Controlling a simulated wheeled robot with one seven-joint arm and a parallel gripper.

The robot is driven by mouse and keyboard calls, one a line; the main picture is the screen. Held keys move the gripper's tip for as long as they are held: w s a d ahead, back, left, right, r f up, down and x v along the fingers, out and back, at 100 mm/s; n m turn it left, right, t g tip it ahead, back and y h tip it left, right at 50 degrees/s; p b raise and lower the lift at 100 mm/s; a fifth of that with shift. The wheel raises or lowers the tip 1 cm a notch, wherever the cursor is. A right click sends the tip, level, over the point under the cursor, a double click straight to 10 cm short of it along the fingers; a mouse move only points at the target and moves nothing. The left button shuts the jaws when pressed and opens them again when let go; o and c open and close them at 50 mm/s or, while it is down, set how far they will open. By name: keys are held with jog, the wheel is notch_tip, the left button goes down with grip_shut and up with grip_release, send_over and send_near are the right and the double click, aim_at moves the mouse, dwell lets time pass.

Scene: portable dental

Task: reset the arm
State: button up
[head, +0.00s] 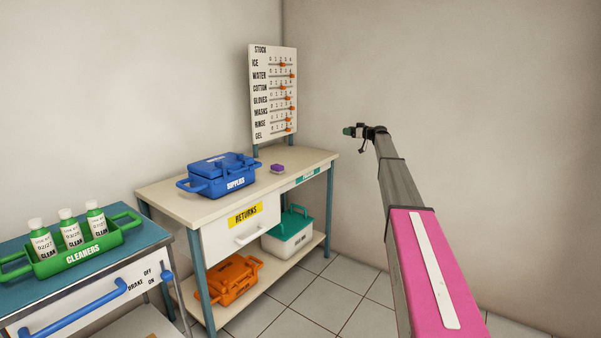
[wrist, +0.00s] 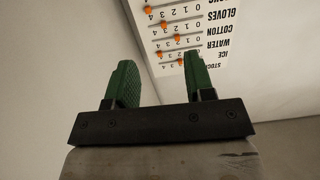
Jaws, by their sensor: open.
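My arm stretches up from the lower right in the head view. My gripper (head: 347,131) is at its far end, raised in front of the bare wall, to the right of the stock board. In the wrist view my gripper (wrist: 158,82) shows two green fingers held apart with nothing between them. The white stock board (wrist: 210,30) appears upside down beyond the fingers in that view. My gripper touches nothing that I can see.
The stock board (head: 287,70) with orange sliders stands at the back of a table (head: 165,197). On the table are a blue supplies box (head: 222,178) and a small purple item (head: 277,169). A green cleaners carrier (head: 90,247) sits on a cart at left. Floor (head: 345,290) is clear.

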jog(key=s+a+f+m+g+h, duration=0.2)
jog(key=s+a+f, duration=0.1)
jog(key=s+f, duration=0.8)
jog(key=s+a+f+m+g+h, duration=0.15)
jog(key=s+a+f, duration=0.25)
jog(key=s+f, duration=0.6)
jog(key=s+a+f+m+g+h, duration=0.25)
jog(key=s+f, duration=0.55)
jog(key=s, duration=0.6)
jog(key=s+d+f+m+g+h, duration=0.1)
jog(key=s+f+h, duration=0.3)
jog(key=s, duration=1.6)
jog(key=s+d+f+m+g+h, duration=0.1)
jog(key=s+f+m+g+h, duration=0.2)
jog(key=s, duration=1.6)
notch_tip(320, 180, down, 5)
jog(key=shift+s+d+r+m+h, duration=0.2)
jog(key=shift+s+m+h, duration=0.15)
jog(key=shift+h, duration=0.25)
